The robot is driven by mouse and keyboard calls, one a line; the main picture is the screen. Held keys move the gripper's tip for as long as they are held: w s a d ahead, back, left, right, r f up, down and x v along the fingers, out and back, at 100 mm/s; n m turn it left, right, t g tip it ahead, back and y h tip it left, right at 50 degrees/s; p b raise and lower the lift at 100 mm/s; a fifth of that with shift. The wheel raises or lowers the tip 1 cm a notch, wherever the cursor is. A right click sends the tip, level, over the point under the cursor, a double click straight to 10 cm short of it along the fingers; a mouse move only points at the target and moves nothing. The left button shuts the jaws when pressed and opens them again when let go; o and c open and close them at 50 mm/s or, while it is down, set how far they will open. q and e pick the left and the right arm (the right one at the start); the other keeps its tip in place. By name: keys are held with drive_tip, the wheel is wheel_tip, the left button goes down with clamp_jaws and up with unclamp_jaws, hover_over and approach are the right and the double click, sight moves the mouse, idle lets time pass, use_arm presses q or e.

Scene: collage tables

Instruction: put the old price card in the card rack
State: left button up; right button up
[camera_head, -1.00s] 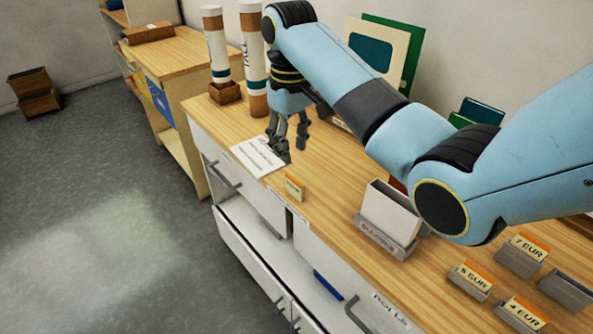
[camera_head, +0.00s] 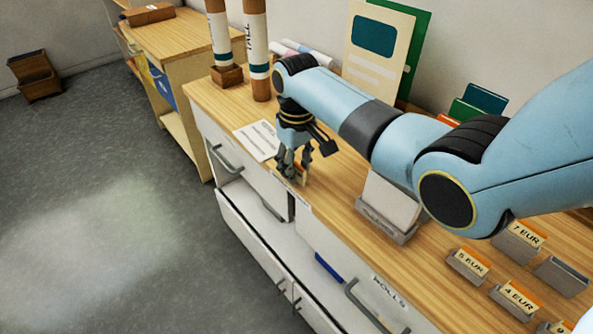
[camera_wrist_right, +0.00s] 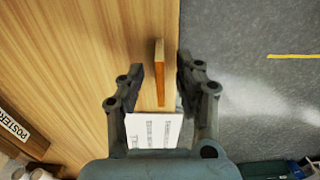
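A small price card with an orange top edge (camera_head: 304,172) stands near the counter's front edge, mostly hidden behind my right gripper (camera_head: 294,172). In the wrist view the card (camera_wrist_right: 160,72) is seen edge-on from above, between the tips of my right gripper (camera_wrist_right: 161,68). The fingers are open, with a gap on each side of the card. A grey rack (camera_head: 374,222) holding a large white card stands on the counter to the right; its front label is too small to read. My left gripper is not in view.
A printed white sheet (camera_head: 258,140) lies left of the gripper. Grey holders with price cards, such as 5 EUR (camera_head: 470,262) and 4 EUR (camera_head: 518,297), stand at the right. Tall tubes (camera_head: 257,50) stand behind. An open drawer (camera_head: 250,232) is below the counter edge.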

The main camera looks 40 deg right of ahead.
drive_tip(key=shift+c, duration=0.3)
clamp_jaws()
drive_tip(key=shift+r, duration=0.1)
